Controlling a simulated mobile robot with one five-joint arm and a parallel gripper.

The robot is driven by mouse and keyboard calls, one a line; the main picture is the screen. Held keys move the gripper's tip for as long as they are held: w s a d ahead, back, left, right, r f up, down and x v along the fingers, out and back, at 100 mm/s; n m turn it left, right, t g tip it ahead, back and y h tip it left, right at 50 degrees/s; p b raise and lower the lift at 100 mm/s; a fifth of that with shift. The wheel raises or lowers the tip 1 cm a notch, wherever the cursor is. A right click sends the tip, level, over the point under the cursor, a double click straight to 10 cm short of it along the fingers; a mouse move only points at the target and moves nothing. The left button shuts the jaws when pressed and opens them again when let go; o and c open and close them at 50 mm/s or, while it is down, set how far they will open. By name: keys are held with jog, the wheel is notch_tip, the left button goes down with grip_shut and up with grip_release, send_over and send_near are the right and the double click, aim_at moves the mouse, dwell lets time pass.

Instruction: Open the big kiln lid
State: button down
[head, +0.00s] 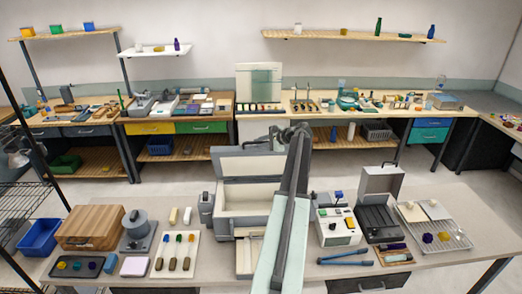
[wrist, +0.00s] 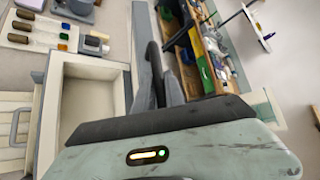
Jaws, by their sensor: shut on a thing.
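The big kiln (head: 224,203) is a grey box with a pale lining, standing on the near bench in the middle of the head view. Its lid (head: 243,167) is raised at the back, leaving the cavity open. In the wrist view the pale open cavity (wrist: 92,95) lies left of my gripper, and the lid's grey edge (wrist: 143,55) runs alongside it. My gripper (wrist: 163,75) is shut at the lid; its exact hold is partly hidden by its dark body. In the head view my arm crosses in front of the kiln's right side and hides the grip.
A wooden box (head: 92,228) and brush tray (head: 195,257) stand to the left. A white device (head: 337,228), an open dark case (head: 378,217) and a wire rack (head: 447,236) stand to the right. A cluttered workbench (head: 222,106) lies behind, across an open floor strip.

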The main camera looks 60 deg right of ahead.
jog(key=shift+w+d+r+p, duration=0.15)
jog(key=shift+w+d+r, duration=0.15)
jog(key=shift+d, duration=0.35)
jog(key=shift+w+d+r+p, duration=0.15)
jog(key=shift+w+d, duration=0.2)
jog(key=shift+d, duration=0.3)
jog(key=c, duration=1.4)
grip_release()
jog(key=s+a, duration=0.1)
jog(key=s, duration=1.2)
jog(key=shift+r+p, duration=0.3)
